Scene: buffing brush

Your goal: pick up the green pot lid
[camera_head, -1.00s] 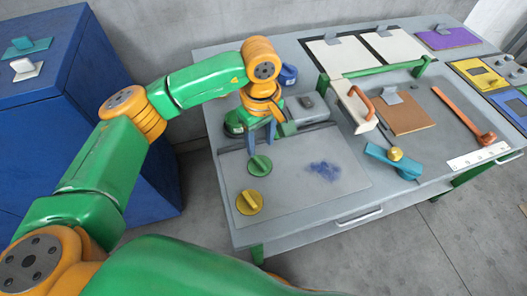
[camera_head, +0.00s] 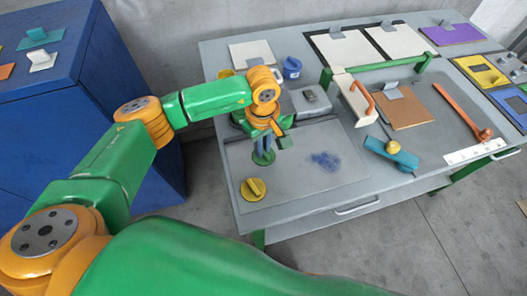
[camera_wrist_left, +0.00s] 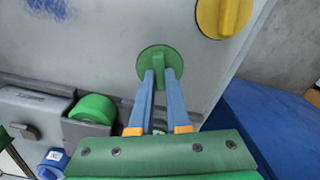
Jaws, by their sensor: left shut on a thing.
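The green pot lid (camera_head: 264,158) is a small round disc with an upright grip bar, on the left part of the grey board on the table. In the left wrist view the lid (camera_wrist_left: 157,62) shows at the top middle, between my fingertips. My left gripper (camera_head: 264,150) is over the lid, with its two blue-grey fingers shut on the lid's bar; it also shows in the left wrist view (camera_wrist_left: 159,72). I cannot tell whether the lid is raised off the board. My right gripper is not in view.
A yellow lid (camera_head: 253,189) lies close in front of the green lid. A blue stain (camera_head: 326,161) marks the grey board (camera_head: 345,176). A grey box (camera_head: 311,100) and blue cup (camera_head: 291,68) stand behind. A blue cabinet (camera_head: 60,110) is at the left.

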